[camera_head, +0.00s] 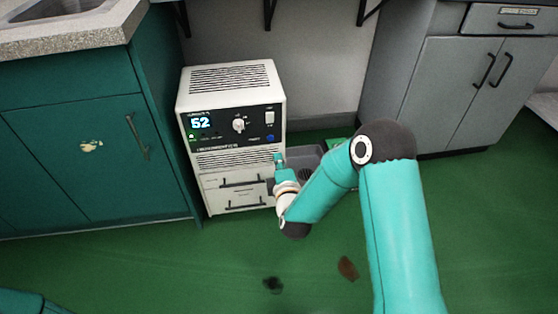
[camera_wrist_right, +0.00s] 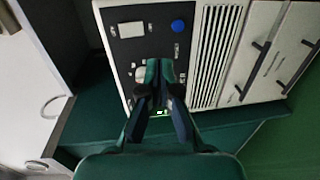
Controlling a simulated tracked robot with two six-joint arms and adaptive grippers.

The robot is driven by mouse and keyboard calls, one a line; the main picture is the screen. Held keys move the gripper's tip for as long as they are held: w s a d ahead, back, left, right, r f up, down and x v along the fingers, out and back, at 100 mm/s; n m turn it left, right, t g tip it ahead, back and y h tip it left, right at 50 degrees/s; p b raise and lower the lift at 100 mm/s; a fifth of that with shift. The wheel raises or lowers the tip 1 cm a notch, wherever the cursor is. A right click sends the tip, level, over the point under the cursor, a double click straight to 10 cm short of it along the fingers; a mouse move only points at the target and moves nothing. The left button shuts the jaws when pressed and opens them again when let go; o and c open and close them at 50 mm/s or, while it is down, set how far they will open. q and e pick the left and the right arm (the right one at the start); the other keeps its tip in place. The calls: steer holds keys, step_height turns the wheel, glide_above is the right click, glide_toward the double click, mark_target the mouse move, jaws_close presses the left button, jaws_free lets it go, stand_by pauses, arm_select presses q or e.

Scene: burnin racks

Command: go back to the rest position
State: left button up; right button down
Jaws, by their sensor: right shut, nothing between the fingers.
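My right arm reaches in from the lower right in the head view and bends down toward a white burn-in unit. My right gripper (camera_head: 279,160) is in front of the unit's lower right side, small and partly turned away. In the right wrist view the gripper (camera_wrist_right: 159,72) shows its fingers together, with nothing between them, in front of the unit's panel. Only a piece of my left arm shows at the bottom left corner of the head view; its gripper is out of view.
The white unit (camera_head: 232,78) has a lit display reading 52, a knob, a blue button and drawers below. A grey bin (camera_head: 303,153) stands beside it, partly behind my arm. Teal cabinets (camera_head: 80,150) stand left, grey cabinets (camera_head: 465,85) right. Dark patches mark the otherwise clear green floor.

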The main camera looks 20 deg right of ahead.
steer(key=shift+s+a, duration=0.1)
steer(key=shift+s, duration=0.3)
steer(key=shift+f, duration=0.1)
steer(key=s+a+f+m+g+y, duration=0.2)
steer(key=s+a+f+g+y, duration=0.15)
steer(key=s+f, duration=0.45)
steer(key=s+a+f+m+g+y, duration=0.2)
steer(key=s+a+f+m+g, duration=0.15)
steer(key=s+f, duration=0.45)
steer(key=s+a+f+m+g+y, duration=0.1)
steer(key=s+a+f+m+g, duration=0.25)
steer(key=s+m, duration=0.3)
steer(key=s+a+f+m+g+y, duration=0.25)
steer(key=s+m+g, duration=0.25)
steer(key=s, duration=0.3)
step_height(320, 180, up, 36)
steer(key=p, duration=3.6)
steer(key=shift+w+a+h+p, duration=0.15)
steer(key=shift+a+h+p, duration=0.05)
steer(key=shift+h+p, duration=0.2)
steer(key=shift+r, duration=0.1)
